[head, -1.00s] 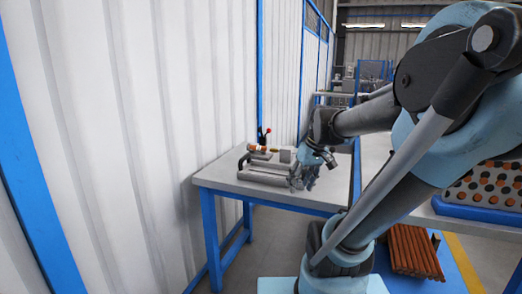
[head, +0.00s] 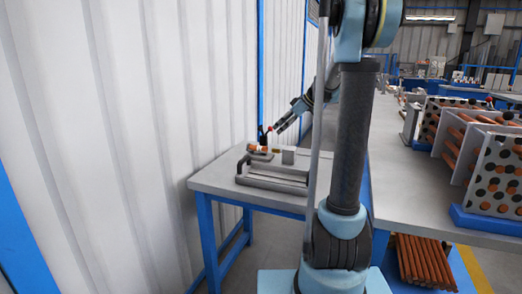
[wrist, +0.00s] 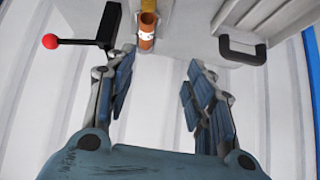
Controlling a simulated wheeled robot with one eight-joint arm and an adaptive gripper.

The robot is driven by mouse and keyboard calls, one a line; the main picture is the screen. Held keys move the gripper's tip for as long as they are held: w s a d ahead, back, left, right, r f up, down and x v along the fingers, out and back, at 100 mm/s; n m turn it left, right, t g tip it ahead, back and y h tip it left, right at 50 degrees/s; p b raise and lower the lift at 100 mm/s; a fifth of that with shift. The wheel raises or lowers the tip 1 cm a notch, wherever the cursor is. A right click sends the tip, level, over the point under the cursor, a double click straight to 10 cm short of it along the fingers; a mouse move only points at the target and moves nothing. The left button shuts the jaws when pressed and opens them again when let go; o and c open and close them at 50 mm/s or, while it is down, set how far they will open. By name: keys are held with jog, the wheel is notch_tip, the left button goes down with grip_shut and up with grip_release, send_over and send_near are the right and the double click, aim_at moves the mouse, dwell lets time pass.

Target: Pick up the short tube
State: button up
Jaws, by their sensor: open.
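The short tube (wrist: 146,42) shows in the wrist view as a copper-orange, open-ended cylinder with a white band. It sits near the top centre, against a yellowish part of the fixture. In the head view it appears as a small orange piece (head: 257,149) on the fixture. My gripper (wrist: 160,64) is open and empty, its two fingers spread wide. The tube lies beyond the fingertips, nearer the left finger, and not between them. In the head view my gripper (head: 284,123) is above the fixture, close to the red-knobbed lever.
A black lever with a red ball (wrist: 50,41) stands left of the tube. A dark handle (wrist: 242,50) is on the right. The grey table (head: 215,180) adjoins a corrugated white wall (head: 130,120). Racks of copper tubes (head: 485,160) stand on the right bench.

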jog(key=w, duration=0.3)
send_near(258, 148)
jog(key=shift+n, duration=0.3)
jog(key=x, duration=0.3)
jog(key=w+x, duration=0.1)
jog(key=x, duration=0.5)
jog(key=shift+w+a+r, duration=0.1)
jog(key=shift+w+a, duration=0.2)
jog(key=shift+w, duration=0.05)
grip_shut()
